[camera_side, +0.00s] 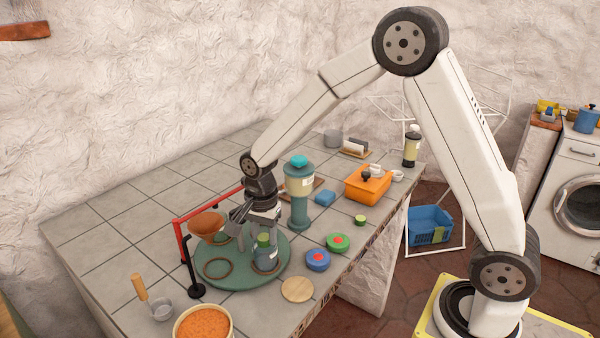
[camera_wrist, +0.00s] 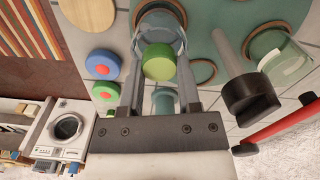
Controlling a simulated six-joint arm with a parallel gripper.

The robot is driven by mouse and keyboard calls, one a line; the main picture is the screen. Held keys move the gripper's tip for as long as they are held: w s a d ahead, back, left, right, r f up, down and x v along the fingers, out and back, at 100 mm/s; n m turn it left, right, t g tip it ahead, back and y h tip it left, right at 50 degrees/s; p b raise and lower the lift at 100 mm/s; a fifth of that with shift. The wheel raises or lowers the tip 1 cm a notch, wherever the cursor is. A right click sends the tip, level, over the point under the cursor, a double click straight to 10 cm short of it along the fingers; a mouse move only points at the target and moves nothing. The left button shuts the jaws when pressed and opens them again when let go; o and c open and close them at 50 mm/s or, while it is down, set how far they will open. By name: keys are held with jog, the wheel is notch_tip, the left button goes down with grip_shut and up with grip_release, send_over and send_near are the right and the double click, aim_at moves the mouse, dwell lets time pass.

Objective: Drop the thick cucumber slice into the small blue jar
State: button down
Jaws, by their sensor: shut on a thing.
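A thick green cucumber slice (camera_side: 264,240) is held between the fingers of my gripper (camera_side: 264,233), which points down over the round green turntable (camera_side: 222,278). In the wrist view the slice (camera_wrist: 159,63) sits between the two fingertips (camera_wrist: 160,50). A small bluish glass jar (camera_side: 266,262) stands on the turntable right below the slice. The jar (camera_wrist: 158,20) also shows in the wrist view, just beyond the slice. The slice is at or just above the jar's mouth; I cannot tell whether it touches the rim.
A tall teal-capped dispenser (camera_side: 299,195) stands close right.

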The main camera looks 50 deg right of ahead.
jog(key=shift+c, duration=1.1)
grip_release()
jog(key=shift+r, duration=0.1)
jog(key=shift+r, duration=3.4)
jog(key=shift+s+d+f+n, duration=0.2)
jog(key=shift+s+n, duration=0.45)
jog(key=shift+n, duration=0.05)
jog(key=s+d+f+n+t, duration=0.2)
jog(key=s+f+n, duration=0.2)
jog(key=s+n, duration=0.9)
jog(key=shift+s+d+f+t, duration=0.15)
jog(key=shift+s+t, duration=0.05)
jog(key=shift+t, duration=0.1)
